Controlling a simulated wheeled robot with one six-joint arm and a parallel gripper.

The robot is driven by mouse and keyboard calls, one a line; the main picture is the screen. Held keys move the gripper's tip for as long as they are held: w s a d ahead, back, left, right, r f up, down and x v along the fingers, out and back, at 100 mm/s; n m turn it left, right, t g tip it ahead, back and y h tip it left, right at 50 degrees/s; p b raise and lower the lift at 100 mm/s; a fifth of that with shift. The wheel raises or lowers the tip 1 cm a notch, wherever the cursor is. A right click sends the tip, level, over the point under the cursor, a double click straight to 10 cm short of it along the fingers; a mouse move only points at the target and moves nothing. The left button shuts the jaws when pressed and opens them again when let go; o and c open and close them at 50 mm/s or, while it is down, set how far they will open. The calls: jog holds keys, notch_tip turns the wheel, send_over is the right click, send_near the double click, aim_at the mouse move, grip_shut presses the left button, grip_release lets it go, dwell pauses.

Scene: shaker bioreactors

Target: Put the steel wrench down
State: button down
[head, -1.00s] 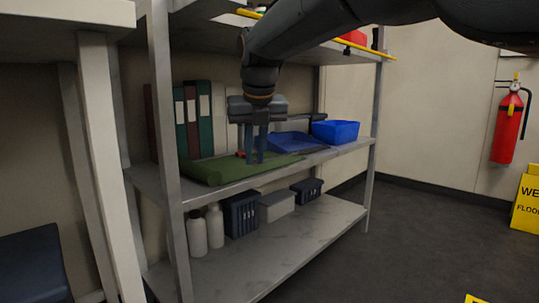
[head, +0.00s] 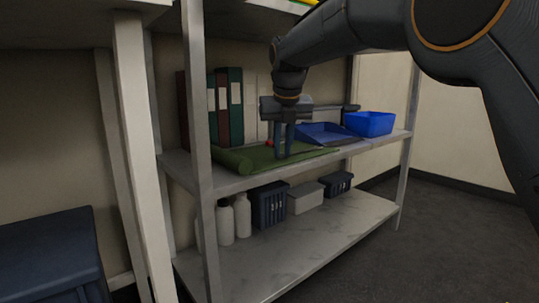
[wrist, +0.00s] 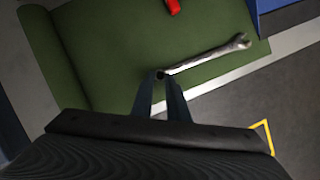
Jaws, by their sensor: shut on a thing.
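The steel wrench (wrist: 208,55) shows in the wrist view, its near end between my fingertips and its open-jaw end pointing to the upper right. My gripper (wrist: 161,76) is shut on that near end. In the head view my gripper (head: 284,157) points down over the green mat (head: 238,162) on the shelf's middle level, and the wrench cannot be made out there. In the wrist view the wrench appears over the green mat (wrist: 110,60), near its front edge. I cannot tell whether it touches the mat.
A red object (wrist: 173,6) lies on the mat. A blue tray (head: 325,131) and a blue bin (head: 369,123) stand to the right. Binders (head: 229,105) stand behind. A shelf post (head: 199,150) rises at the left. Bottles and boxes fill part of the lower shelf (head: 300,235).

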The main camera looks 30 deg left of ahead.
dwell(0.3)
jog(key=c, duration=1.7)
grip_release()
jog(key=shift+s+f, duration=0.1)
jog(key=shift+r, duration=0.35)
jog(key=v, duration=0.3)
jog(key=shift+s+d+f, duration=0.15)
jog(key=shift+s, duration=0.1)
jog(key=s+d+p, duration=0.1)
jog(key=s+d, duration=0.1)
jog(key=s, duration=0.1)
jog(key=s+d+p, duration=0.2)
jog(key=s, duration=0.1)
jog(key=s+d+p, duration=0.2)
jog(key=s, duration=0.1)
jog(key=shift+s+d+f, duration=0.1)
jog(key=shift+s+d, duration=0.1)
